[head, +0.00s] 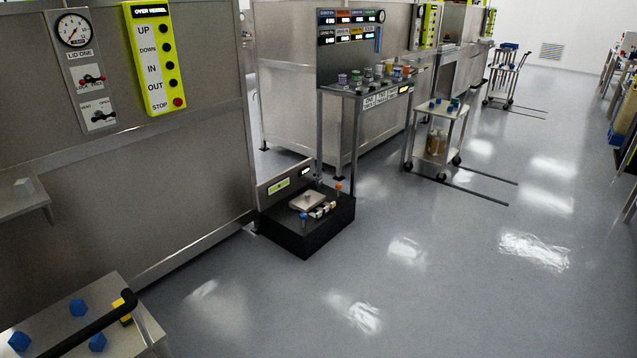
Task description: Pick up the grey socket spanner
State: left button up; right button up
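I cannot make out a grey socket spanner in the head view. Neither of my grippers shows. A low black box (308,233) on the floor carries a grey plate (306,201) and several small parts in white, yellow, blue and orange, too small to name. A bench (352,93) behind it holds several small coloured items, also too small to tell apart.
A trolley (55,318) with blue pieces (79,308), a yellow item (124,309) and a black handle (90,328) stands at bottom left. A steel vessel housing with a yellow-green control panel (155,57) fills the left. Another trolley (440,115) stands farther back. Floor at centre right is clear.

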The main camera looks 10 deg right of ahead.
aim_at(318, 180)
jog(key=i+l+z, duration=0.35)
jog(key=i, duration=0.8)
jog(key=i+z, duration=0.35)
jog(key=i, duration=0.75)
jog(key=i+j+z, duration=0.15)
jog(key=i, duration=1.2)
